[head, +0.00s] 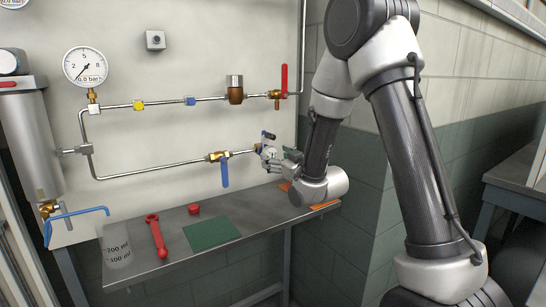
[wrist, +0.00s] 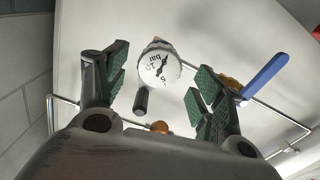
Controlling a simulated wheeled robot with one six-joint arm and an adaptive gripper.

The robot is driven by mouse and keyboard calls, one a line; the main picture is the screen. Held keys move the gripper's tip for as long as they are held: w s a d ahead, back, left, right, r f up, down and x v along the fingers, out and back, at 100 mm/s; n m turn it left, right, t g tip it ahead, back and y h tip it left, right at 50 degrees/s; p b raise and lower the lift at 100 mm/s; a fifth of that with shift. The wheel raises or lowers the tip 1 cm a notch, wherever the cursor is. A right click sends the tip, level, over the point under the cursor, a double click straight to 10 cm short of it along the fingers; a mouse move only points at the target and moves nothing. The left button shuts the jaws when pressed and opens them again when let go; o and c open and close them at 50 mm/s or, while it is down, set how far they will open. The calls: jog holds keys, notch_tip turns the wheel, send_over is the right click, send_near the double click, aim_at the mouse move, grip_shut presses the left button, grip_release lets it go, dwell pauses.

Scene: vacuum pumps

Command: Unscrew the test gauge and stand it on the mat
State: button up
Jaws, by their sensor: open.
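A small white-faced gauge (wrist: 160,66) marked "bar" shows upside down in the wrist view, between the fingers of my gripper (wrist: 157,92). The fingers are open, with green pads on either side of the gauge and gaps between; I see no contact. In the head view my gripper (head: 280,158) is at the right end of the lower pipe and partly covers this gauge (head: 268,152). A green mat (head: 213,233) lies flat and bare on the steel bench. A larger gauge (head: 85,65) stands on the upper pipe at the left, away from my gripper.
A blue-handled brass valve (head: 219,157) sits left of my gripper; a red-handled valve (head: 278,94) is above. Orange pieces lie under my arm.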

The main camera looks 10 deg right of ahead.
aim_at(272, 155)
jog(key=shift+c, duration=0.4)
jog(key=m, duration=0.2)
jog(key=shift+m, duration=0.3)
jog(key=m, duration=0.4)
jog(key=shift+x, duration=2.25)
